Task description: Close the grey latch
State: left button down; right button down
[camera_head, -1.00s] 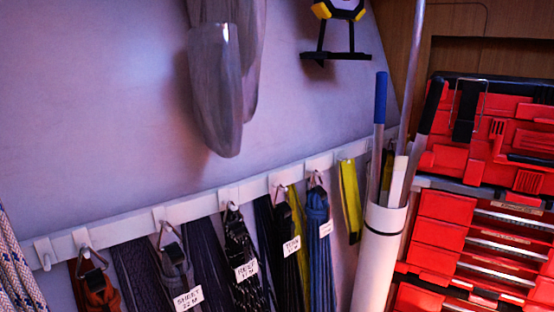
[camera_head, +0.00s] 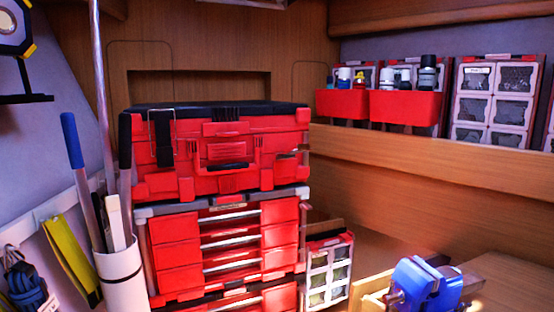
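A red toolbox (camera_head: 280,180) with a black lid (camera_head: 230,106) sits on top of a red drawer unit (camera_head: 175,256). A dark strap-like latch (camera_head: 164,150) with a thin grey wire loop (camera_head: 150,124) hangs at the toolbox's left front. I cannot tell whether this is the grey latch or whether it is fastened. The toolbox lid looks down. Neither of my grippers is in view.
A white tube (camera_head: 122,280) holding poles stands left of the drawers. A blue vise-like object (camera_head: 425,286) is at the lower right, by a wooden surface (camera_head: 510,290). Red bins (camera_head: 408,106) and small-drawer cabinets (camera_head: 493,104) line the right shelf.

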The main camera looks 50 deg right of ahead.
aim_at(300, 148)
jog(key=l+z, duration=0.15)
jog(key=z, duration=0.35)
jog(key=l+z, duration=0.1)
jog(key=z, duration=0.4)
jog(key=l+z, duration=0.1)
jog(key=z, duration=0.4)
jog(key=i+l, duration=0.25)
